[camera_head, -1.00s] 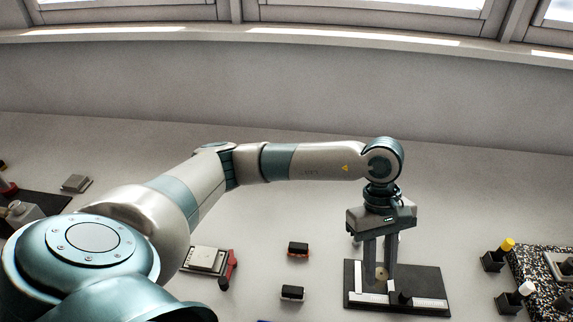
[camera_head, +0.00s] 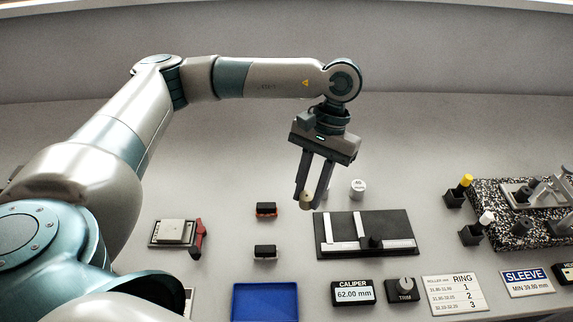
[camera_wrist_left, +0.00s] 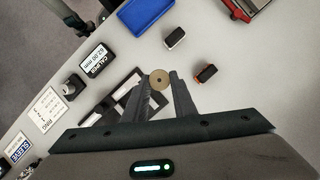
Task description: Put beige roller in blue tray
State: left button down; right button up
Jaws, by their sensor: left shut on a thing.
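The beige roller (camera_head: 306,200) is a small round piece with a centre hole, held between the fingertips of my left gripper (camera_head: 311,195). It also shows in the left wrist view (camera_wrist_left: 159,78), pinched at the tips. The gripper is shut on it above the grey table, near the left edge of the black caliper plate. The blue tray (camera_head: 265,288) lies at the bottom of the head view, below and left of the gripper, and looks empty where it shows. It also shows at the top of the left wrist view (camera_wrist_left: 146,14). My right gripper is not in view.
The black caliper plate (camera_head: 390,225) with white jaws is beside the gripper. A white cylinder (camera_head: 358,188) stands behind it. A caliper display (camera_head: 352,292) is right of the tray.

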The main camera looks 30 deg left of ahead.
aim_at(283, 303)
jog(key=l+u, duration=0.1)
jog(key=u, duration=0.3)
jog(key=k+u, duration=0.1)
jog(key=u, duration=0.25)
jog(key=l+u, duration=0.1)
jog(key=u, duration=0.3)
jog(key=k, duration=0.05)
